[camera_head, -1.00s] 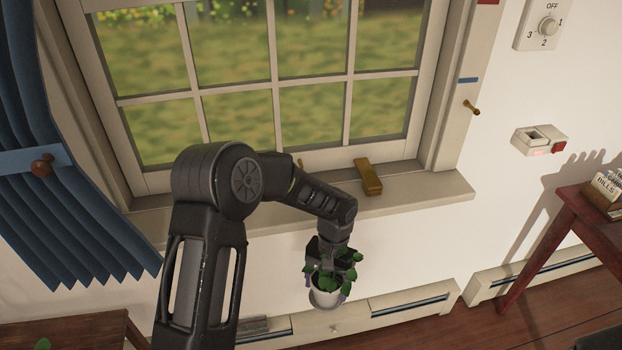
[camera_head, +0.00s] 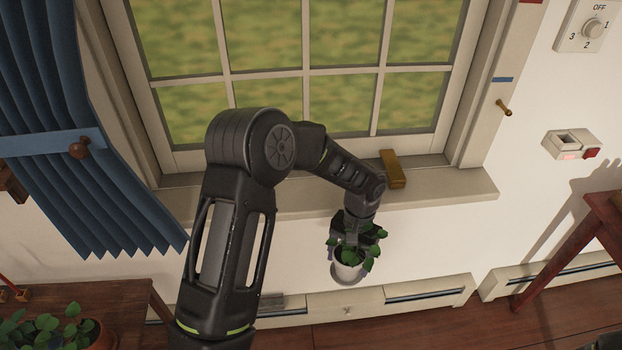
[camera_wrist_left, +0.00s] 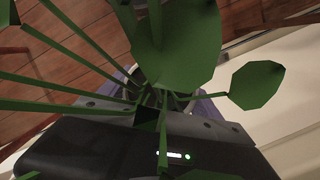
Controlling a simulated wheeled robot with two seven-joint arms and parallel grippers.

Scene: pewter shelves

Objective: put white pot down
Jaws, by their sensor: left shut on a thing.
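The white pot (camera_head: 347,272) with a green leafy plant hangs below my left gripper (camera_head: 350,246) in the head view. My left gripper is shut on it, with leaves around the fingers. The pot is held in the air, in front of the wall below the windowsill. In the left wrist view, big green leaves (camera_wrist_left: 180,45) and stems cover much of the picture and hide most of the pot. My right gripper is not in view.
A wooden table (camera_head: 130,305) at the lower left bears another potted plant (camera_head: 60,330). The windowsill (camera_head: 440,194) has a brass-coloured block (camera_head: 391,168) on it. A blue curtain (camera_head: 75,130) hangs at left. A red-brown table (camera_head: 570,255) stands at right.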

